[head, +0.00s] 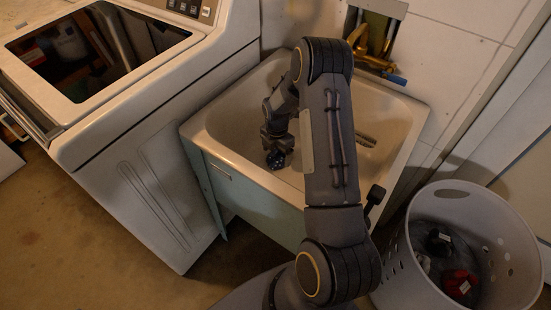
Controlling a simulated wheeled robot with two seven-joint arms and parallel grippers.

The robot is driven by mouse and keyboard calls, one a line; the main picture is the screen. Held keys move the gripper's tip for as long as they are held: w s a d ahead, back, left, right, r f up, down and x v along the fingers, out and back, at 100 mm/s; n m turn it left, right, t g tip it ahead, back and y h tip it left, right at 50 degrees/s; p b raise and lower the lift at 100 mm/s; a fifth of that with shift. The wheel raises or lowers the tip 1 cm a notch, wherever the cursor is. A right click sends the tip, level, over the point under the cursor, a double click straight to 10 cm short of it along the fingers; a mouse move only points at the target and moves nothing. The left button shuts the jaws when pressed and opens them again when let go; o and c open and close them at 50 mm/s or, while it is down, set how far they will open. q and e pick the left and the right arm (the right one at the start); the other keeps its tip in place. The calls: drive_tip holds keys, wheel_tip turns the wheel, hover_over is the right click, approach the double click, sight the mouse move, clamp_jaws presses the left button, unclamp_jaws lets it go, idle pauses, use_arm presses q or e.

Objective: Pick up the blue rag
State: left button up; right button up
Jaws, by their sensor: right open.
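The blue rag (275,161) looks like a small, dark blue bundle in the sink basin, close to the basin's front wall. My right gripper (277,150) points down into the sink, directly above the rag. It is open, but the fingertips are small and dark, so I cannot tell whether they touch the rag or are around it. The sink (222,117) is beige, set on a pale blue-green cabinet. My right arm crosses the middle of the view and hides part of the basin. My left gripper is not in view.
A white washing machine (140,160) with an open top stands left of the sink. A brass faucet (372,50) is at the sink's back. A perforated white laundry basket (400,262) with dark and red cloths stands at the lower right.

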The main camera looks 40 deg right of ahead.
wheel_tip(320, 180, down, 2)
drive_tip(key=shift+f, duration=0.1)
drive_tip(key=c, duration=1)
